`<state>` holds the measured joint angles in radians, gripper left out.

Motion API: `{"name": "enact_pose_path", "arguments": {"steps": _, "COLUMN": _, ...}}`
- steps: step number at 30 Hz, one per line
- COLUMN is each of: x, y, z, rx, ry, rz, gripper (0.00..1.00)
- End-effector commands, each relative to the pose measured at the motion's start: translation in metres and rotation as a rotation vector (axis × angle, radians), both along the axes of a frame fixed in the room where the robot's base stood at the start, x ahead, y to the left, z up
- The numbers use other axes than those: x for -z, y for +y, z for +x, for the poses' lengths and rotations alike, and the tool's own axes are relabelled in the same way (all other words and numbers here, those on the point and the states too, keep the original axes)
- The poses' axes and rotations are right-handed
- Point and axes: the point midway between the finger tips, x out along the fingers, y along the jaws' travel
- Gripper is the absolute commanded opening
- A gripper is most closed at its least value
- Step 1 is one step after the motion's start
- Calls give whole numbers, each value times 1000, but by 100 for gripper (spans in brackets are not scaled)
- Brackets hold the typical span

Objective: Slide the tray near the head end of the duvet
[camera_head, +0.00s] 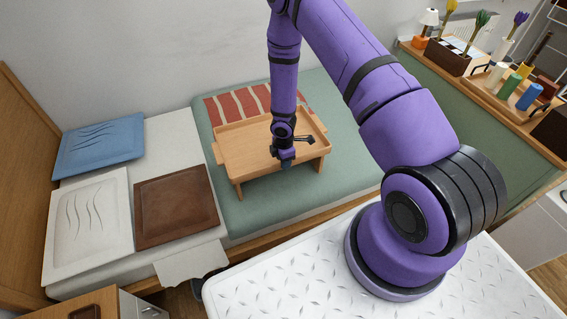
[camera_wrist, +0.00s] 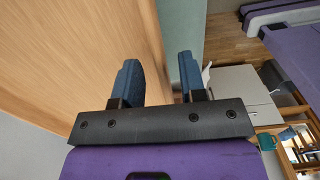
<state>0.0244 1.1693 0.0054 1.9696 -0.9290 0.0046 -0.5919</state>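The wooden tray (camera_head: 250,146) has low walls and short legs. It stands on the green duvet (camera_head: 262,212), over a red-striped part near the wall. The head end, with the pillows, is at the left. My gripper (camera_head: 287,163) points down at the tray's front edge, right of its middle. In the wrist view my gripper (camera_wrist: 158,72) is open. One blue finger is over the tray's surface (camera_wrist: 75,50) and the other is outside it, with the tray's rim between them. I see gaps beside the rim; whether either finger touches it I cannot tell.
Blue (camera_head: 100,146), white (camera_head: 88,222) and brown (camera_head: 176,207) pillows lie left of the tray. Bare duvet shows narrowly between the tray and brown pillow. A shelf (camera_head: 480,95) with vases and jars stands right. The wooden headboard (camera_head: 25,170) is far left.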

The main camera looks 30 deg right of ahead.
Motion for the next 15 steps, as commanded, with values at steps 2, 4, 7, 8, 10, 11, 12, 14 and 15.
{"name": "enact_pose_path", "arguments": {"steps": 2, "x": -16, "y": -1, "z": 1, "rx": 2, "ry": -3, "rz": 1, "gripper": 38}}
{"name": "enact_pose_path", "arguments": {"steps": 4, "x": -28, "y": -1, "z": 1, "rx": 1, "ry": -3, "rz": 1, "gripper": 38}}
{"name": "enact_pose_path", "arguments": {"steps": 7, "x": -46, "y": -1, "z": 1, "rx": 2, "ry": -3, "rz": 2, "gripper": 38}}
{"name": "enact_pose_path", "arguments": {"steps": 8, "x": -50, "y": -1, "z": 0, "rx": 2, "ry": -2, "rz": 1, "gripper": 38}}
{"name": "enact_pose_path", "arguments": {"steps": 10, "x": -61, "y": -1, "z": 1, "rx": 1, "ry": -3, "rz": 1, "gripper": 38}}
{"name": "enact_pose_path", "arguments": {"steps": 11, "x": -65, "y": 0, "z": 1, "rx": 1, "ry": -2, "rz": 1, "gripper": 38}}
{"name": "enact_pose_path", "arguments": {"steps": 12, "x": -69, "y": -1, "z": 1, "rx": 1, "ry": -1, "rz": 0, "gripper": 38}}
{"name": "enact_pose_path", "arguments": {"steps": 14, "x": -75, "y": 0, "z": 0, "rx": 0, "ry": -1, "rz": 1, "gripper": 38}}
{"name": "enact_pose_path", "arguments": {"steps": 15, "x": -78, "y": 0, "z": 0, "rx": 0, "ry": -1, "rz": 1, "gripper": 38}}
